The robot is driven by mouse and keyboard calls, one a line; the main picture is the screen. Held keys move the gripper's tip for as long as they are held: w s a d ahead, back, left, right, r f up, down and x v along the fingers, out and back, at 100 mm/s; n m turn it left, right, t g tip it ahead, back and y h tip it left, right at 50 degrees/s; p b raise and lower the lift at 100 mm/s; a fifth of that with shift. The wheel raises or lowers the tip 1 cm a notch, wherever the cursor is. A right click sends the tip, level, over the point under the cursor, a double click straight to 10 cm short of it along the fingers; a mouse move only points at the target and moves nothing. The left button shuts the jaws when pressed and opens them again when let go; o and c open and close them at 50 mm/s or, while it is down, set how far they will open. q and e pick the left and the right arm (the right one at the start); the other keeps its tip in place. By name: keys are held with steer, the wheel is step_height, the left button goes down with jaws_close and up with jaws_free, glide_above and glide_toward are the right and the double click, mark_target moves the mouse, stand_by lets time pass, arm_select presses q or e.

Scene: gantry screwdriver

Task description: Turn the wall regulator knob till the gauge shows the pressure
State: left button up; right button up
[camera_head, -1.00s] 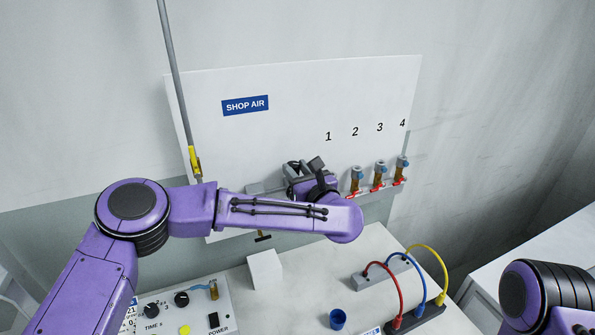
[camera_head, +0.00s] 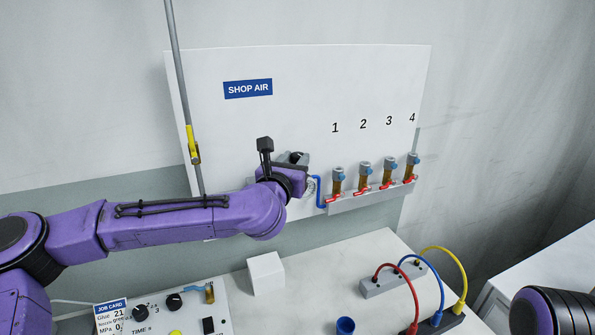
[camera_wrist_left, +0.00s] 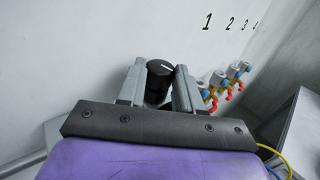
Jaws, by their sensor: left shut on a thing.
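The regulator knob (camera_wrist_left: 158,84) is black with a white pointer line. In the left wrist view it sits between the two grey fingers of my left gripper (camera_wrist_left: 160,90), which is shut on it. In the head view my left gripper (camera_head: 295,162) is at the white SHOP AIR panel (camera_head: 300,95), left of the valves, and mostly hides the regulator. A small pale round part (camera_head: 313,186), perhaps the gauge, shows beside my wrist; no reading can be made out. The job card (camera_head: 110,315) has an MPa line, cut off and unreadable. My right gripper is out of view.
Several red-handled valves (camera_head: 365,175) numbered 1 to 4 stand right of my left gripper. A yellow-fitted pipe (camera_head: 192,145) runs down at the left. Below are a white block (camera_head: 266,273), a blue cup (camera_head: 345,326) and looped cables (camera_head: 440,275).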

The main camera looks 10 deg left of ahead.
arm_select(q)
steer(key=shift+w+a+m+g+h+b, duration=0.1)
steer(key=shift+a+m+g+h+b, duration=0.15)
steer(key=shift+m+h, duration=0.7)
steer(key=shift+a+m+g+h+b, duration=0.15)
steer(key=shift+m+g+h, duration=0.3)
steer(key=shift+h, duration=0.8)
steer(key=shift+w+a+m+g+h+b, duration=0.1)
steer(key=shift+m+g+h+b, duration=0.1)
steer(key=shift+m+h, duration=0.75)
steer(key=shift+h, duration=0.45)
steer(key=o, duration=1)
steer(key=shift+s, duration=0.1)
steer(key=shift+o, duration=0.2)
